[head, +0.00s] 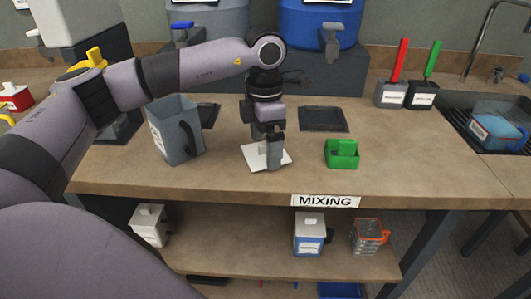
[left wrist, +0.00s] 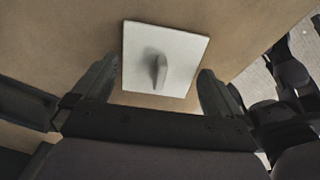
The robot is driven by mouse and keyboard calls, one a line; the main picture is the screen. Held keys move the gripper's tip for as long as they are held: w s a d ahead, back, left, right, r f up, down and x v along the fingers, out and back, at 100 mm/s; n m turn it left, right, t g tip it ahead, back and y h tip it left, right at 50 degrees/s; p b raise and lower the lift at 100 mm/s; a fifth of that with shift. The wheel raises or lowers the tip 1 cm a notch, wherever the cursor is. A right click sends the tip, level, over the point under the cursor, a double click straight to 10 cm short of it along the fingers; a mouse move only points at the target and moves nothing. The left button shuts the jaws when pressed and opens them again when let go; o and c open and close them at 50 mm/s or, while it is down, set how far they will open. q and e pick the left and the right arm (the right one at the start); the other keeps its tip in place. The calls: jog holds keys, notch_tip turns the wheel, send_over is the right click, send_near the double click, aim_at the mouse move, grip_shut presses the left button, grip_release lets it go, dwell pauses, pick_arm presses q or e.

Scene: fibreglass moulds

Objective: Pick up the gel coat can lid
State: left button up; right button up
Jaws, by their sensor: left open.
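The gel coat can lid, seen as a flat white square plate with an upright grip tab in its middle (head: 282,157), lies on the mixing table. It also shows in the left wrist view, where the white plate (left wrist: 184,73) sits just beyond my fingers. My left gripper (head: 268,153) points down over the lid in the head view and partly hides it. In the left wrist view its two fingers (left wrist: 158,88) are apart, one on each side of the tab, with nothing held.
A grey jug (head: 172,132) stands left of the lid and a small green container (head: 342,154) stands to its right. A dark tray (head: 323,118) lies behind. The shelf below holds a white can (head: 149,226), a blue-and-white can (head: 309,238) and an orange-and-grey container (head: 369,237).

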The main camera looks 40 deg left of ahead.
pick_arm(q)
jog(key=shift+f, duration=0.35)
jog(key=c, duration=0.7)
jog(key=shift+r, duration=0.1)
